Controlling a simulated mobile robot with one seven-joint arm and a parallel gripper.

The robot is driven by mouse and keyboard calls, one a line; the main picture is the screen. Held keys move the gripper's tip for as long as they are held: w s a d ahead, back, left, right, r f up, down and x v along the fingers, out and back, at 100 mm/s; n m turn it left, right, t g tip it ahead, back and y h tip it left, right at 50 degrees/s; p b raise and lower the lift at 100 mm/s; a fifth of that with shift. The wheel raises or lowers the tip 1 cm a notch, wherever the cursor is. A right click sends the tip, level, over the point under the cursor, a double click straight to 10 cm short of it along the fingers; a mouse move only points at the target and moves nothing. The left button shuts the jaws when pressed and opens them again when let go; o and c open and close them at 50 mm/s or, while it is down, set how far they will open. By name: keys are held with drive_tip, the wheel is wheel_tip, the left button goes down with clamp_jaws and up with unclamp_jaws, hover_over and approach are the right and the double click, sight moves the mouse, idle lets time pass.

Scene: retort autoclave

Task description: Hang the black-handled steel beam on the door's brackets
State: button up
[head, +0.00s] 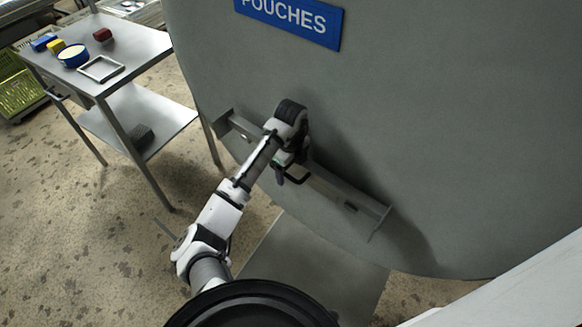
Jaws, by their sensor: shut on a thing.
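The steel beam (338,190) is a long grey bar that slants down to the right, close in front of the lower part of the big grey door (440,120). Its black handle (296,179) shows near the beam's middle. My gripper (284,171) is at the handle, shut on it, partly hidden behind my own wrist. The wrist also covers part of the beam. Plate-like grey shapes show at the beam's left end (226,124) and right end (380,217). I cannot tell whether these are the door's brackets or the beam's own ends, or whether the beam rests on anything.
A blue "POUCHES" sign (290,18) is on the door. A yellow crate (20,93) is at the far left. Speckled floor between is clear.

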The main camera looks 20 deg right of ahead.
drive_tip(key=shift+f, duration=0.3)
idle(0.5)
drive_tip(key=o, duration=2)
drive_tip(key=shift+r, duration=0.1)
drive_tip(key=shift+w+d, duration=0.1)
